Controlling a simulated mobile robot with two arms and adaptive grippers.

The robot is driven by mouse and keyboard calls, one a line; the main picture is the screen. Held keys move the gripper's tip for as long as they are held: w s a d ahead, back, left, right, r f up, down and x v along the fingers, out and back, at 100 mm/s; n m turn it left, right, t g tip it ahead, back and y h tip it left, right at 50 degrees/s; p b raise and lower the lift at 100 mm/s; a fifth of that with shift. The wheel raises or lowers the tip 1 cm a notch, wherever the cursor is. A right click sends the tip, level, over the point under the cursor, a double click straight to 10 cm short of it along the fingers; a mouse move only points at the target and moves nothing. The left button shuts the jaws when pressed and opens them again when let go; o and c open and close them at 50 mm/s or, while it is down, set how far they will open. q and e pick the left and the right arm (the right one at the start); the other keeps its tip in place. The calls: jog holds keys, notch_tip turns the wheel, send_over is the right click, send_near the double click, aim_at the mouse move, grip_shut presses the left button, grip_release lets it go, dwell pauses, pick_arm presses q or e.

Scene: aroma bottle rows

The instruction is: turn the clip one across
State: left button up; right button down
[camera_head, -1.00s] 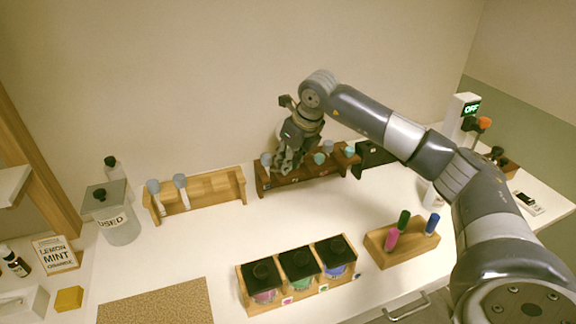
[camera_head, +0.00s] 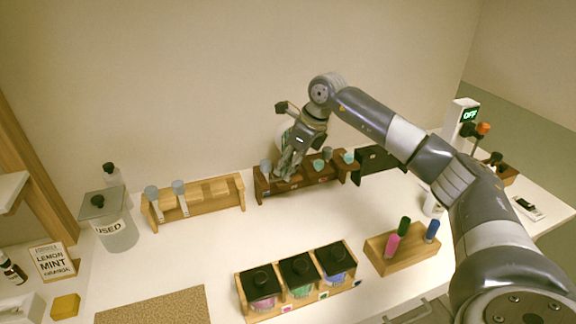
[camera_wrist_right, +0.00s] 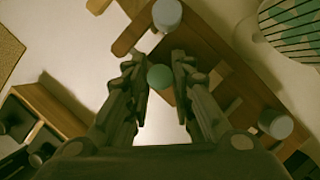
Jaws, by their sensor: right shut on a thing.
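My right gripper (camera_head: 286,170) reaches down over the left half of the dark brown rack (camera_head: 298,185) at the back wall. In the right wrist view its two fingers (camera_wrist_right: 160,88) stand on either side of a small piece with a round green top (camera_wrist_right: 160,77) and are shut on it. The lower part of this piece is hidden. I cannot make out which piece is a clip. A grey-topped piece (camera_head: 265,166) stands to the left of the fingers. Teal-topped pieces (camera_head: 318,164) and a grey-topped one (camera_head: 327,152) stand to the right. My left gripper is not in view.
A light wooden rack (camera_head: 215,190) with two grey-topped pieces stands to the left. A wooden holder with three black-lidded jars (camera_head: 298,268) and a block with coloured vials (camera_head: 391,246) stand in front. The white counter between them is clear.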

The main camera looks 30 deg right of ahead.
jog(key=c, duration=1.4)
grip_release()
jog(key=shift+o, duration=0.2)
jog(key=shift+d, duration=0.1)
jog(key=v, duration=1.2)
